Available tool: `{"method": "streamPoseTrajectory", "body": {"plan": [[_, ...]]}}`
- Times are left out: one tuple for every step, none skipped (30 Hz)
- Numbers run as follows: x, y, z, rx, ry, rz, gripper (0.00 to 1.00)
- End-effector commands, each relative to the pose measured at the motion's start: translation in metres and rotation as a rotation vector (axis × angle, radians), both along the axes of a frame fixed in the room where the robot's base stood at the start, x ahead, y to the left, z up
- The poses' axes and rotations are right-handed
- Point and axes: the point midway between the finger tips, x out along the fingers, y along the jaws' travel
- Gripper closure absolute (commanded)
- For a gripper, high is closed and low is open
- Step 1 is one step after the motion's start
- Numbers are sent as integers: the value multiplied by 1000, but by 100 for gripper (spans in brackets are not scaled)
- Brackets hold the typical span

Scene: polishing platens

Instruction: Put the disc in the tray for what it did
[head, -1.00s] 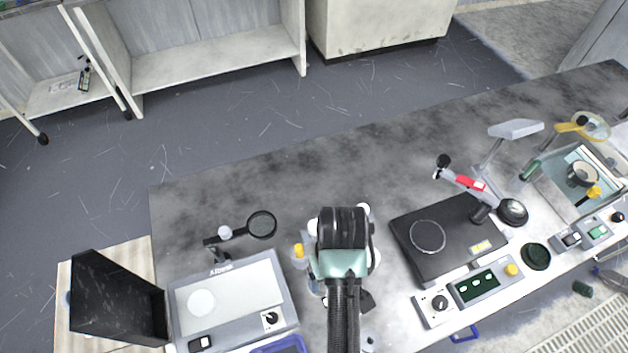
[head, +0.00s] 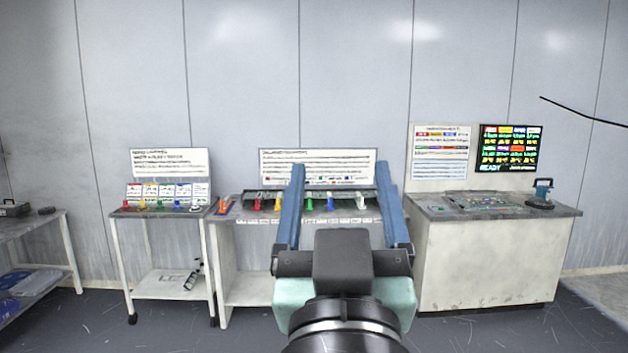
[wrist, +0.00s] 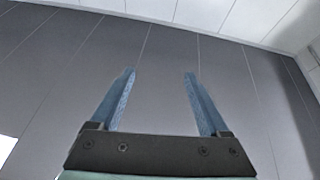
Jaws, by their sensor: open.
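My gripper (head: 340,168) is raised in the middle of the head view. Its two blue fingers are wide apart, with nothing between them. In the wrist view the gripper (wrist: 160,74) is also open and empty against a grey panelled wall. I cannot make out any disc now. A long, shallow dark tray (head: 268,195) lies along the middle bench beyond my fingers, with several coloured pieces along it. My gripper hides part of it, and I cannot tell if it is the task's tray.
A white cart (head: 165,285) with coloured pieces and cards stands left of the middle bench. A cabinet (head: 490,265) with a panel and a small teal-handled device (head: 542,190) stands right. A coloured screen (head: 511,148) hangs above it. Grey floor shows in front.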

Motion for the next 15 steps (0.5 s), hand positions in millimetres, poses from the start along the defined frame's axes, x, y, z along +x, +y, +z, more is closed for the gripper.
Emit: {"method": "streamPoseTrajectory", "body": {"plan": [[-21,8,29,7,-105,22,21],[-33,11,43,13,-158,34,21],[-47,15,58,20,-220,49,21],[-56,18,67,23,-258,57,21],[-63,19,74,26,-290,65,21],[-71,21,82,30,-322,71,21],[-76,22,85,32,-340,76,21],[-79,22,88,34,-354,79,21],[-82,23,91,35,-365,82,21],[-83,23,91,35,-368,83,21],[-83,23,92,35,-370,83,21],[-83,23,91,35,-369,83,21],[-83,23,91,35,-368,83,21],[-83,23,91,35,-367,83,21],[-83,23,91,35,-367,83,21]]}}
